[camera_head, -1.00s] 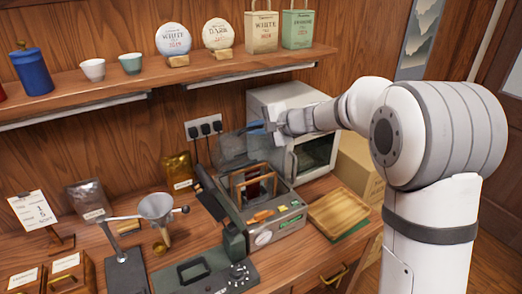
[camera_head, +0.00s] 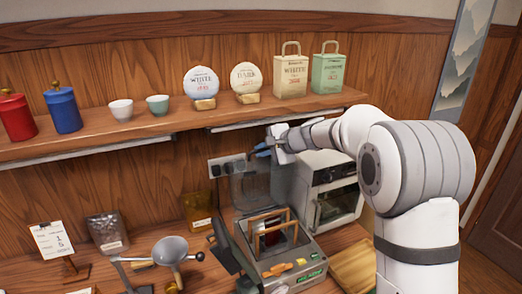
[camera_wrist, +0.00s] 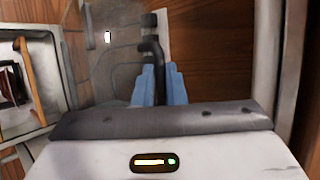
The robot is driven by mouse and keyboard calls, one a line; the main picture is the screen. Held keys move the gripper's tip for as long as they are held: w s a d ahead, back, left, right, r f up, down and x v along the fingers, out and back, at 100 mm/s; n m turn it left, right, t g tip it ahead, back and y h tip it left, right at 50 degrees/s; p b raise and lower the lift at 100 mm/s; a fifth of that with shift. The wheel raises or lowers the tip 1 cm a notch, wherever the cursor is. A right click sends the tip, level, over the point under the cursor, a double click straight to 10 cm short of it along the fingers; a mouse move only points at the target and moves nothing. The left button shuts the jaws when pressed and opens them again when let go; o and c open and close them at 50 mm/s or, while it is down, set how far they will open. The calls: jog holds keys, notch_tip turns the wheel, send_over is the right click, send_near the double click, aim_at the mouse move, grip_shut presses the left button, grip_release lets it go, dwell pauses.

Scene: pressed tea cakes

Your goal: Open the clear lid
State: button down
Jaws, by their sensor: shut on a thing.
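The clear lid (camera_head: 250,188) stands raised, close to upright, at the back of the grey machine (camera_head: 312,252). My gripper (camera_head: 262,152) is at the lid's upper edge, with its blue fingers shut. In the wrist view the blue fingers (camera_wrist: 158,84) close around the dark bar or handle at the lid's edge, and the clear lid (camera_wrist: 104,48) spreads to their left. The machine's open top shows a wooden frame (camera_head: 271,232) inside, which also shows at the left of the wrist view (camera_wrist: 27,68). The lid's hinge is hard to make out.
A white oven-like appliance (camera_head: 332,198) stands close behind and right of the machine. A shelf (camera_head: 100,140) with cups, tins, tea cakes and bags runs above. Wall sockets with plugs (camera_head: 228,166) are behind the lid. A wooden tray (camera_head: 354,264) lies right of the machine.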

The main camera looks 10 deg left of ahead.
jog(key=shift+w+d+r, duration=0.2)
jog(key=shift+w+r, duration=0.05)
jog(key=shift+r, duration=0.15)
jog(key=c, duration=1.9)
grip_release()
jog(key=shift+c, duration=0.2)
jog(key=o, duration=0.3)
jog(key=shift+s+d, duration=0.1)
jog(key=shift+d, duration=0.15)
jog(key=shift+o, duration=0.8)
jog(key=shift+s+a+f, duration=0.15)
jog(key=shift+a+f, duration=0.05)
jog(key=shift+a, duration=0.1)
jog(key=shift+s+d+r, duration=0.1)
jog(key=shift+d, duration=0.25)
jog(key=b+v, duration=0.2)
jog(key=v, duration=0.5)
jog(key=shift+s+r, duration=0.1)
jog(key=shift+c, duration=0.5)
